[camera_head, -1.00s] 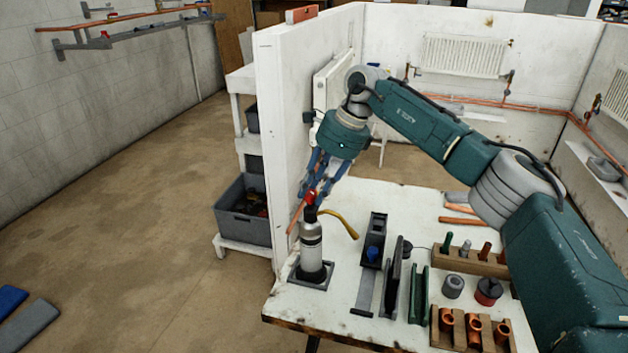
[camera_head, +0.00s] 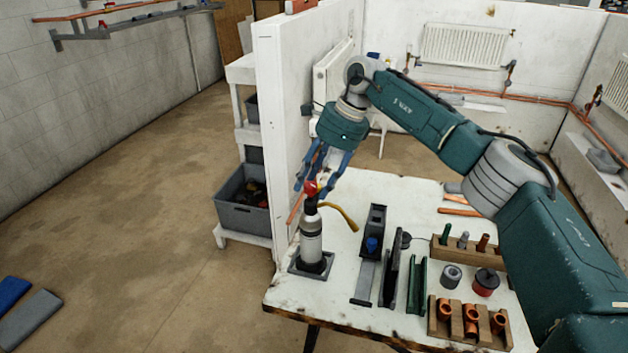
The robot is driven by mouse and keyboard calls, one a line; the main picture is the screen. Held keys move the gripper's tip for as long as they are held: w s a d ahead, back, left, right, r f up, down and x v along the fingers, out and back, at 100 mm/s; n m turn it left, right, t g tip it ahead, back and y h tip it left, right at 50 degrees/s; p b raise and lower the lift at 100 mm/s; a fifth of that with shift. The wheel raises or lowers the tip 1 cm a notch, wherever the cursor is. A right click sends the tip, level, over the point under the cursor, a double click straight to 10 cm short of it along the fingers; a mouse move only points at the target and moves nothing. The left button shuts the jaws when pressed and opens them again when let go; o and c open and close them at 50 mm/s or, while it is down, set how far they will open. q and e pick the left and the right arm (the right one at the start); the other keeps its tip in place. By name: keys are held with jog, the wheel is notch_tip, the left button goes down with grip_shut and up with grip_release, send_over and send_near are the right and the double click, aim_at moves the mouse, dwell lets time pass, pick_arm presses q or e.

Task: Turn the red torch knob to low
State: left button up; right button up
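The torch, a grey-white cylinder (camera_head: 311,240) with a black collar and a brass nozzle tube (camera_head: 342,215), stands upright on a dark square base at the table's left edge. Its red knob (camera_head: 310,187) is on top. My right gripper (camera_head: 314,190) points down at the knob, with its blue fingers spread, one to the left of the knob and one to the right. I see a gap between the fingers; whether either touches the knob I cannot tell. The knob's setting is too small to read. My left gripper is not in view.
A white partition (camera_head: 290,120) rises just behind and left of the torch. On the table (camera_head: 340,290) to the right are a black tool (camera_head: 372,240), green and dark channel pieces, and wooden racks (camera_head: 470,322) with copper fittings. A grey bin (camera_head: 243,205) sits on the shelf at left.

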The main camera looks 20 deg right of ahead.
jog(key=shift+r, duration=0.1)
jog(key=v, duration=1.1)
jog(key=shift+r, duration=0.4)
jog(key=shift+d, duration=0.1)
